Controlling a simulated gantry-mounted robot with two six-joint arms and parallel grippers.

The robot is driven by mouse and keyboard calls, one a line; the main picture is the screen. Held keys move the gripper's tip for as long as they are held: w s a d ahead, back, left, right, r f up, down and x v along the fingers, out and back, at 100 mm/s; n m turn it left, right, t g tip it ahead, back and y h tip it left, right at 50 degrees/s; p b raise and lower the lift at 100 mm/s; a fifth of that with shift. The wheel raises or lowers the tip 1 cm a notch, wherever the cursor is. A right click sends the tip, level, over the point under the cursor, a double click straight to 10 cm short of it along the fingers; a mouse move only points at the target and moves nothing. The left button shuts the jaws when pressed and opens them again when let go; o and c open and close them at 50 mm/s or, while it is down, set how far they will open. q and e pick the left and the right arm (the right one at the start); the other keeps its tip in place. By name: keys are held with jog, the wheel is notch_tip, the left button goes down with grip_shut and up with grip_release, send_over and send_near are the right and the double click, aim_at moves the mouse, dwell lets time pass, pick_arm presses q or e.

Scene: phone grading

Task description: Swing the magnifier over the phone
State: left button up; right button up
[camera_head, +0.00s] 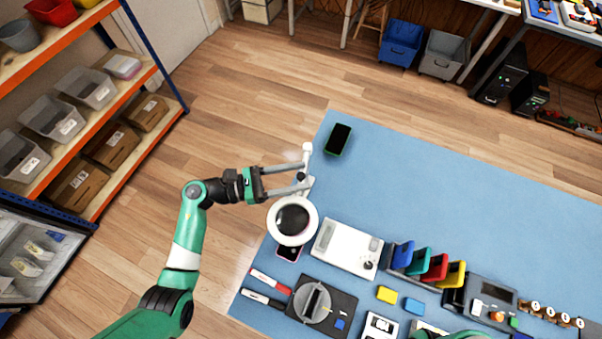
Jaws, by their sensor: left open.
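The magnifier (271,222) has a round white ring with a dark lens and a white jointed arm. Its head is above a pink-edged phone (289,253) and partly covers it; how much of the phone lies beneath I cannot tell. My left gripper (306,178) is open, its two fingers at the magnifier's white arm, just above the ring in the picture; contact is unclear. A second phone, dark with a green edge (338,139), lies apart at the mat's upper left. Only a green piece of my right arm shows at the bottom edge; its gripper is out of view.
The blue mat (460,200) is bare at its upper right. A white scale-like device (347,249), coloured phones in a rack (434,267), red and black pens (270,281) and a dark round fixture (313,302) crowd the lower part. Shelves (100,110) stand at left.

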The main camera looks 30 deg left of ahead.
pick_arm(q)
jog(key=shift+w+d, duration=0.45)
jog(key=shift+d, duration=0.1)
grip_shut()
dwell(1.0)
